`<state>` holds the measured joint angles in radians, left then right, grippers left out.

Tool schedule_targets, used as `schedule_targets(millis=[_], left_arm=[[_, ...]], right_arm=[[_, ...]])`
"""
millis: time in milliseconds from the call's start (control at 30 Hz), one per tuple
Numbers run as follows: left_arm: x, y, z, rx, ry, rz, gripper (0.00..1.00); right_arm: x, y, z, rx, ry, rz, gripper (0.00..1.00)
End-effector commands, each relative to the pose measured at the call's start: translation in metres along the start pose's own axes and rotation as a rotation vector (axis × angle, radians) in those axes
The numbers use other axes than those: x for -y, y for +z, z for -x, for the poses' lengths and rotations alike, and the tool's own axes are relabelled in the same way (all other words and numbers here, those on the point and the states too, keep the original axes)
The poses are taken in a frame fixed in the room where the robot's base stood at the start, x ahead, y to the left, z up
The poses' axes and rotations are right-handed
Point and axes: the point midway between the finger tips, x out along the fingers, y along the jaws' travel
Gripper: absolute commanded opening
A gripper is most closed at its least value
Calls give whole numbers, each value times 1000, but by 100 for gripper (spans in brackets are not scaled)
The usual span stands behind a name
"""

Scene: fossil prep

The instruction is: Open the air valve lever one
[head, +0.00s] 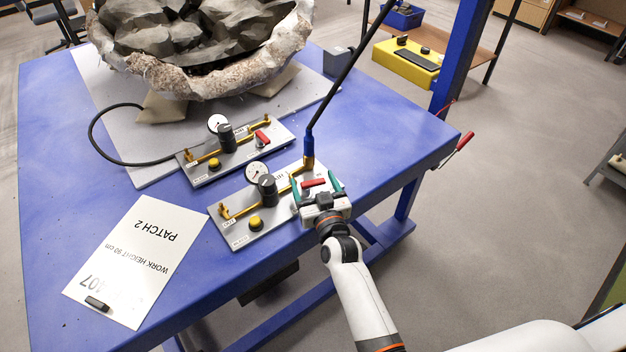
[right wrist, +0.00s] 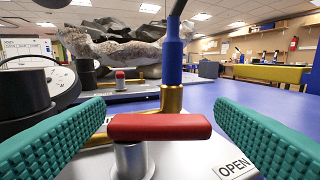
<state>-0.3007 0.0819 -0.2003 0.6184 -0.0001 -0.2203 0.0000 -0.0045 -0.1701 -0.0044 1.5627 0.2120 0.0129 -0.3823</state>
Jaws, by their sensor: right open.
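The red lever (head: 314,183) sits on the right part of the nearer valve panel (head: 245,231), beside a brass pipe. In the right wrist view the red lever (right wrist: 160,127) lies crosswise on a silver post, with an "OPEN" label (right wrist: 235,167) to its lower right. My right gripper (head: 316,186) is open at the lever. Its teal fingers stand on either side of the lever's two ends in the right wrist view (right wrist: 160,112); I cannot tell whether they touch it. A second panel (head: 205,179) behind has its own red lever (head: 262,137). My left gripper is not in view.
A black hose with a blue fitting (head: 309,146) rises from the nearer panel, close beyond my right gripper. A gauge (head: 257,172) and black knob (head: 267,188) stand to the left. A large fossil block (head: 215,85) fills the table's back. A paper sign (head: 135,262) lies front left.

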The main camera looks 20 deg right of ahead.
Motion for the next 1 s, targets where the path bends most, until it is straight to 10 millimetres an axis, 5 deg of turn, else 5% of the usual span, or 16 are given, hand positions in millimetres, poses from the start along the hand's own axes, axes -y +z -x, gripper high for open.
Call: schedule_targets(millis=[400, 667, 1000], left_arm=[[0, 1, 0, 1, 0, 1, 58], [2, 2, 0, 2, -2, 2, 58], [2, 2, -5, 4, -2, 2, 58]], right_arm=[[0, 0, -9, 0, 0, 0, 78], [0, 0, -9, 0, 0, 0, 36], [2, 1, -12, 7, 87, 9, 34]])
